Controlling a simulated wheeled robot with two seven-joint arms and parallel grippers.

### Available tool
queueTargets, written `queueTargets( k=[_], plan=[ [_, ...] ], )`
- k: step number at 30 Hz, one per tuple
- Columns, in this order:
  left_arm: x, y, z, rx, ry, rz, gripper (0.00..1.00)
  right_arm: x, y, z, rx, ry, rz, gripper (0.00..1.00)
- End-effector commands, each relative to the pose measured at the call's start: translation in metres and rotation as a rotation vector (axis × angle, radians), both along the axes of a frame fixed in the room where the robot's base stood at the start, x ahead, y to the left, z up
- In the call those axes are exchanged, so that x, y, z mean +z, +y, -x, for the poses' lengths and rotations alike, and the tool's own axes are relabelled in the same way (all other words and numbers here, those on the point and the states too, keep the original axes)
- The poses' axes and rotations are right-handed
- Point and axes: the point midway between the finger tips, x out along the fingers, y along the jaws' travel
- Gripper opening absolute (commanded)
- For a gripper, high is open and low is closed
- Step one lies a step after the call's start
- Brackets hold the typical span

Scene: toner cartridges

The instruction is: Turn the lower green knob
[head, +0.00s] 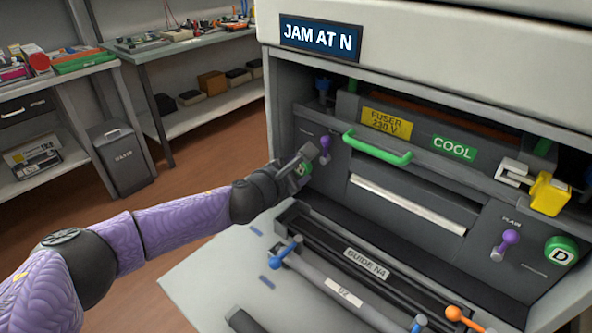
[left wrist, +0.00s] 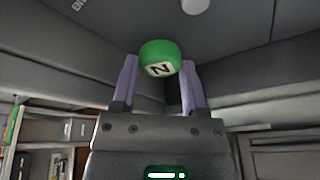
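A green knob marked N (head: 303,169) is on the left of the printer's dark front panel, mostly hidden behind my left gripper (head: 304,160). In the left wrist view the N knob (left wrist: 160,56) sits between the two purple fingers of my left gripper (left wrist: 160,68). The fingers lie along both sides of the knob with no clear gap, so the gripper looks shut on it. A second green knob marked D (head: 561,251) is on the right of the same panel, clear of the gripper. My right gripper is not in view.
A green bar handle (head: 377,148) and a purple lever (head: 325,148) are close to my left gripper. A second purple lever (head: 505,244) and a yellow latch (head: 549,193) are at the right. A pulled-out tray with a grey roller (head: 335,285) lies below.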

Motion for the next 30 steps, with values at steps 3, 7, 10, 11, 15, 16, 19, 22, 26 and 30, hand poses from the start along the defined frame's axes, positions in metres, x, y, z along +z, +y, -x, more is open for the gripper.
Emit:
queueTargets(
  k=[3, 7, 10, 11, 15, 16, 19, 22, 26, 30],
  plan=[
    [-0.001, 0.000, 0.000, -0.001, 0.001, 0.000, 0.26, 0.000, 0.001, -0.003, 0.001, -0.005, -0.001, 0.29],
    [-0.001, 0.000, 0.000, -0.001, 0.001, 0.000, 0.00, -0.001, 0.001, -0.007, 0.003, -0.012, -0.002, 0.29],
    [0.000, 0.000, 0.001, -0.001, -0.010, -0.017, 0.00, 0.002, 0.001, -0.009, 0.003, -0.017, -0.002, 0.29],
    [0.001, 0.000, 0.001, -0.002, -0.020, -0.033, 0.00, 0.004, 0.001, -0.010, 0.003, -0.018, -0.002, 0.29],
    [0.001, -0.001, 0.002, -0.002, -0.096, -0.138, 0.00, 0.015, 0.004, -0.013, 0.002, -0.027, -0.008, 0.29],
    [0.001, -0.001, 0.002, -0.001, -0.110, -0.158, 0.00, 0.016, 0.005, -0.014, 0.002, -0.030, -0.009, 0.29],
    [0.000, -0.001, 0.002, -0.001, -0.141, -0.198, 0.00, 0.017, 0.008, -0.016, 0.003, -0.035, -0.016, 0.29],
    [-0.002, -0.002, 0.001, -0.002, -0.146, -0.203, 0.00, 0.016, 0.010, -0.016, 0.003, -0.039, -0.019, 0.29],
    [-0.002, -0.002, 0.001, -0.002, -0.145, -0.202, 0.00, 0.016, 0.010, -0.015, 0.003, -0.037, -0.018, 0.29],
    [-0.002, -0.001, 0.001, -0.002, -0.145, -0.201, 0.71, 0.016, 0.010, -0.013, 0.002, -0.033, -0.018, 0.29]
  ],
)
